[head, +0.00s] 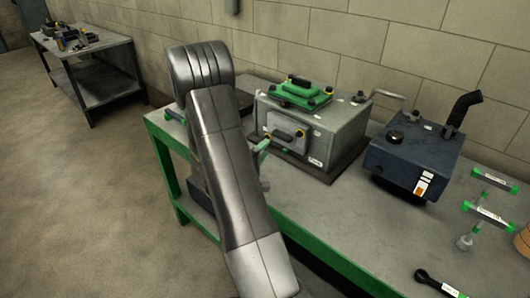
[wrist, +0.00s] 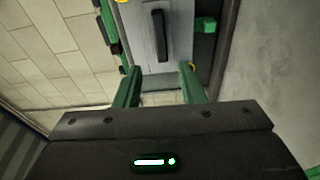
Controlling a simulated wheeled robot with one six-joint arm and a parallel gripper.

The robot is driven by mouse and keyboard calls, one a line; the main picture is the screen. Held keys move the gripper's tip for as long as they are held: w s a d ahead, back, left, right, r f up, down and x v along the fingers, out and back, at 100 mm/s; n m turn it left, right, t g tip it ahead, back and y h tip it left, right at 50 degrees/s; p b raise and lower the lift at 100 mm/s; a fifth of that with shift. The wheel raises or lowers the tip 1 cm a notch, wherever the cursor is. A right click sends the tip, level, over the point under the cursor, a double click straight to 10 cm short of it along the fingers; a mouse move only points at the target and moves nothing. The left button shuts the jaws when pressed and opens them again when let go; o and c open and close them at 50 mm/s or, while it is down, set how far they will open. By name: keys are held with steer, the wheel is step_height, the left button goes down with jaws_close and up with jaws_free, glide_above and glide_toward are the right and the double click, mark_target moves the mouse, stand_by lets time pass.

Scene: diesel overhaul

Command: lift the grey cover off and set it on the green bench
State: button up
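The grey cover (head: 303,143) is on the front face of a grey engine block (head: 338,132). It has a dark handle (head: 282,136) and yellow pieces near its corners. In the wrist view the cover (wrist: 180,42) is straight ahead, its black handle (wrist: 158,35) lined up between the fingers. My gripper (wrist: 159,78) has two green fingers spread apart, with nothing between the tips. The fingertips appear short of the handle. In the head view my arm hides most of the gripper; a green finger (head: 263,146) shows left of the cover. The green bench (head: 350,266) carries the block.
A green part (head: 300,92) with a black handle sits on the block. A dark blue tank (head: 408,165) with a black pipe stands to its right. Green-ended tools (head: 488,216) lie at far right. Bare bench top (head: 345,208) shows in front. Another table (head: 95,65) stands far left.

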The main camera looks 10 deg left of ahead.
mark_target(281, 138)
steer(key=shift+n, duration=0.3)
steer(key=shift+s+d+x, duration=0.1)
steer(key=shift+d+x, duration=0.1)
steer(key=shift+x, duration=1.25)
steer(key=shift+s+d+x, duration=0.1)
steer(key=shift+d+x, duration=0.1)
steer(key=shift+x, duration=1.25)
steer(key=shift+s+d+x, duration=0.1)
steer(key=shift+d+x, duration=0.1)
steer(key=shift+x, duration=1.3)
steer(key=shift+f, duration=0.15)
jaws_close()
